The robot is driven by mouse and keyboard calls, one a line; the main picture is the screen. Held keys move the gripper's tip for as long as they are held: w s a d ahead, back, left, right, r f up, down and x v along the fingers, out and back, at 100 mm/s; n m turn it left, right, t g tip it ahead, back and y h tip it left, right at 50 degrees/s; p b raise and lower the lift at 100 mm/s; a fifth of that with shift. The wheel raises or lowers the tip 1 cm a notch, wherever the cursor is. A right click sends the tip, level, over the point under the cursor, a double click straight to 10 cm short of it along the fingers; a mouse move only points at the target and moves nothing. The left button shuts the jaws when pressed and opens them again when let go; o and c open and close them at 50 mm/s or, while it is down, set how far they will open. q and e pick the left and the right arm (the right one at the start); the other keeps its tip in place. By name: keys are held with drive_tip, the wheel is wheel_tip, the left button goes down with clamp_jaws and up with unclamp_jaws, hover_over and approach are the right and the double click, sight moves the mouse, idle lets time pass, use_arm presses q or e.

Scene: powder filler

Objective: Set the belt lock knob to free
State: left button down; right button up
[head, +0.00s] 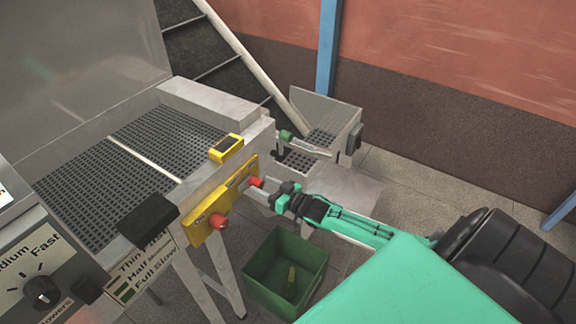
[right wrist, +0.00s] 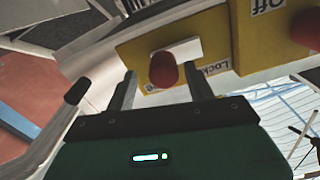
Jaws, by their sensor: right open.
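The belt lock knob (head: 257,181) is a small red knob on a yellow plate on the machine's side. In the right wrist view the red knob (right wrist: 163,70) sticks out near a pale slot or strip, with partly hidden lettering beside it that seems to start "Lock". My right gripper (head: 263,187) is open, its fingertips close to the knob. In the wrist view its two fingers stand either side of the knob's lower end; contact cannot be told. My left gripper is not in view.
A second red knob (head: 218,221) sits nearby on the yellow panel; the wrist view shows "Off" by it. A green bin (head: 286,272) stands on the floor below. A dark grated belt (head: 120,170) and a dial (head: 41,293) are to the left. A metal chute (head: 330,125) is behind.

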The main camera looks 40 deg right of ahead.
drive_tip(key=b+v, duration=0.3)
drive_tip(key=v, duration=0.9)
drive_tip(key=shift+w+d, duration=0.1)
